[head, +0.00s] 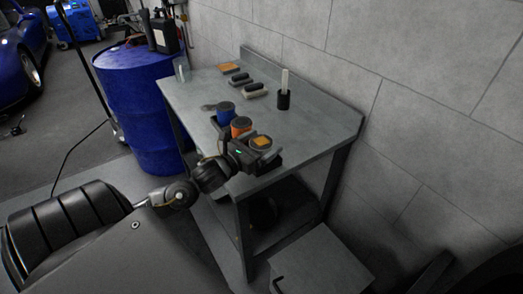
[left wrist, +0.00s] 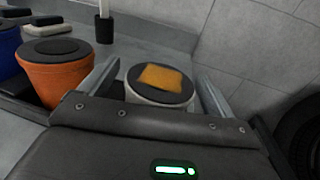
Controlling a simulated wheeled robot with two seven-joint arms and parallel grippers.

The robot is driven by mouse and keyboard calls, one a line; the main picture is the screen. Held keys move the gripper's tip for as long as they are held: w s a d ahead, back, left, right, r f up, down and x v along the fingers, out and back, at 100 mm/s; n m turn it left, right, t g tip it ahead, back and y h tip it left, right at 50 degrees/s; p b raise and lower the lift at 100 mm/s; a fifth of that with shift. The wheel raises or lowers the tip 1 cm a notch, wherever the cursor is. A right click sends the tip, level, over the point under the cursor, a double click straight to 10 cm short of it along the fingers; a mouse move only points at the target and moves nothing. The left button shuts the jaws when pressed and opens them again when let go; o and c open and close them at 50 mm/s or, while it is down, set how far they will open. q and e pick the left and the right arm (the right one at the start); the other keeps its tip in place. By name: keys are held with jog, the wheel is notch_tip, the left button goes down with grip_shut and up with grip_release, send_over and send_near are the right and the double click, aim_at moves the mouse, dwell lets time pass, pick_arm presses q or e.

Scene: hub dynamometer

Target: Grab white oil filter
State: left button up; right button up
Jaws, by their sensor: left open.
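The white oil filter (left wrist: 158,98) stands upright with a black top that bears an orange-yellow patch. In the head view its top (head: 261,142) shows at the near end of the grey workbench (head: 300,148), with most of its side hidden by my gripper. My left gripper (head: 258,154) is open, low at the filter. In the left wrist view its two fingers stand on either side of the filter, with a visible gap on the right; contact on the left is unclear. The filter's lower part is hidden by the gripper body. My right gripper is not in view.
An orange filter (head: 241,126) stands close to the left of the white one, and a blue filter (head: 226,113) stands beyond it. A black cup (head: 284,100) and several small items sit farther back. A wall borders the bench; a blue drum (head: 140,105) stands left.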

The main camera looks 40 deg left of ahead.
pick_arm(q)
jog(key=shift+c, duration=0.8)
jog(key=c, duration=1.1)
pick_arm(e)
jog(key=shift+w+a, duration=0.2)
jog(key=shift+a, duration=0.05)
pick_arm(q)
jog(key=shift+r, duration=0.1)
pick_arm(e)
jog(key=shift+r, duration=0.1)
pick_arm(q)
jog(key=shift+r+p, duration=0.6)
jog(key=shift+r, duration=0.05)
notch_tip(320, 180, up, 3)
jog(key=shift+f+p, duration=0.15)
jog(key=shift+p, duration=1)
jog(key=s+a+r+p, duration=0.7)
jog(key=a+r+p, duration=0.1)
jog(key=a, duration=0.3)
jog(key=shift+s+a+r+p, duration=0.3)
jog(key=shift+a+r+p, duration=0.1)
jog(key=shift+p, duration=0.5)
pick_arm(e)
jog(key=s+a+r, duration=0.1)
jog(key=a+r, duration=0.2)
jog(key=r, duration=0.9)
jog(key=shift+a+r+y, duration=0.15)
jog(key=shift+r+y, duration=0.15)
